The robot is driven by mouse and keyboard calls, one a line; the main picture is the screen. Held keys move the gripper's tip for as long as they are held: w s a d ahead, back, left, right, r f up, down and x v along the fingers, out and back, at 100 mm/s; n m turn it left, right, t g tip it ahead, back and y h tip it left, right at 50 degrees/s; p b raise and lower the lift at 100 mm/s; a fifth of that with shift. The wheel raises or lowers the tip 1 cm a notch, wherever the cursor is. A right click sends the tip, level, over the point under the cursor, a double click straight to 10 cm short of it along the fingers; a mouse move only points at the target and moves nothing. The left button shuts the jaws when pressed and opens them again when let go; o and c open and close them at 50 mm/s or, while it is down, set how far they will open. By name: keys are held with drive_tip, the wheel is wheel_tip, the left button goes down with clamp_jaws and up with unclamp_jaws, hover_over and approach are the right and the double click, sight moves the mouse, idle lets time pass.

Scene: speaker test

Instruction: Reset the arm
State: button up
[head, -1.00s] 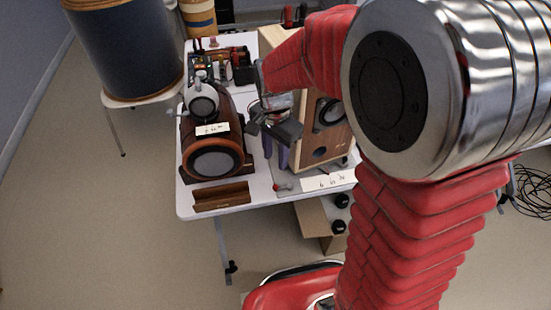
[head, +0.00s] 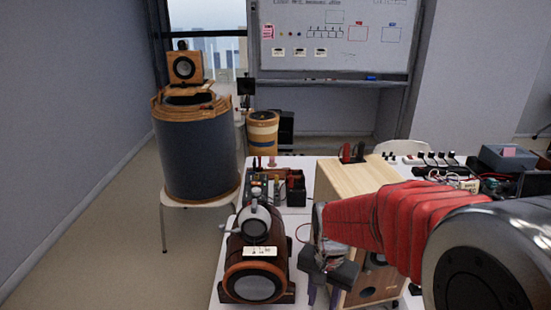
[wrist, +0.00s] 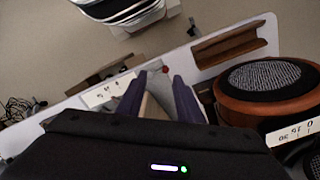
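My red-sleeved arm (head: 385,225) reaches in from the right of the head view over the white table. My gripper (head: 323,294) hangs between a dark brown round speaker and a light wooden speaker cabinet. In the wrist view its two purple fingers (wrist: 158,92) are spread apart. A pale surface shows between them, and I see nothing held. The fingertips lie near the front edge of the table. Whether the gripper touches the cabinet cannot be told.
The round speaker (head: 254,275) stands left of my gripper, and the wooden cabinet (head: 355,176) right. A brown wooden rack (wrist: 231,46) lies on the table's front edge. A large dark drum (head: 197,155) stands on a white stool. Electronics (head: 500,158) crowd the right. Floor at left is clear.

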drive_tip(key=s+d+r+n+t, duration=0.4)
drive_tip(key=s+r+n+t, duration=0.1)
drive_tip(key=s+r, duration=0.8)
wheel_tip(320, 180, up, 3)
drive_tip(key=shift+f+n+t, duration=0.2)
drive_tip(key=shift+n+t, duration=0.2)
drive_tip(key=shift+n, duration=0.3)
drive_tip(key=shift+s+d, duration=0.1)
